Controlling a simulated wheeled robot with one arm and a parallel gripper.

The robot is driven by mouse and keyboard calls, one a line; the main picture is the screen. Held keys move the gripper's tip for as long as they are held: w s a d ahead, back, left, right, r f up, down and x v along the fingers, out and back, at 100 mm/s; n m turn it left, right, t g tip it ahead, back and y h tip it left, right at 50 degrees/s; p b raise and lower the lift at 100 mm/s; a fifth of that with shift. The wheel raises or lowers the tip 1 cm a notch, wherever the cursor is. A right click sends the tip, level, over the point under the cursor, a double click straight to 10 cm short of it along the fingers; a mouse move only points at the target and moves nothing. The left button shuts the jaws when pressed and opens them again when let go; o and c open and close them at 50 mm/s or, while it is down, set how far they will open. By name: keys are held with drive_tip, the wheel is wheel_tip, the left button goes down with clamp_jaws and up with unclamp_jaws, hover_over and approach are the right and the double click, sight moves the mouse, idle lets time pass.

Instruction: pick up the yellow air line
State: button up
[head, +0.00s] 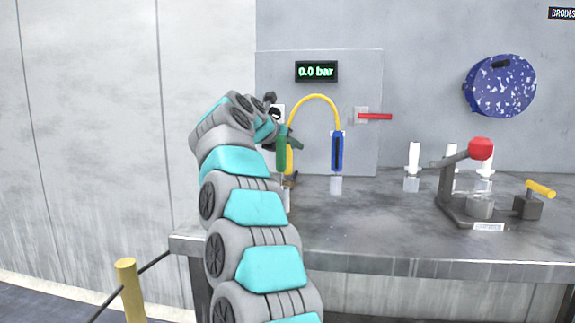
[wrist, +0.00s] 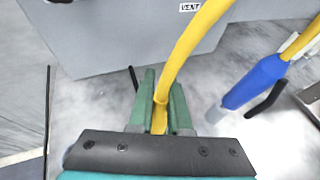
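The yellow air line (head: 316,97) arches in front of the grey panel, its right end running into an upright blue coupling (head: 337,151). My gripper (head: 283,148) is at its left end, beside the panel's lower left. In the wrist view the green fingers of my gripper (wrist: 163,82) lie close on both sides of the yellow air line (wrist: 187,48), with no clear gap, so they look shut on it. The line's lower left end is partly hidden by the fingers. The blue coupling (wrist: 256,82) with a black lever stands to the right.
A grey panel (head: 350,70) carries a 0.0 bar display (head: 316,71) and a red-handled valve (head: 375,116). On the bench (head: 370,240) to the right are a red-knobbed press (head: 458,185), white-topped pieces and a yellow-handled block (head: 530,205). The bench's front middle is clear.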

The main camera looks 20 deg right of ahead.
clamp_jaws()
idle(0.3)
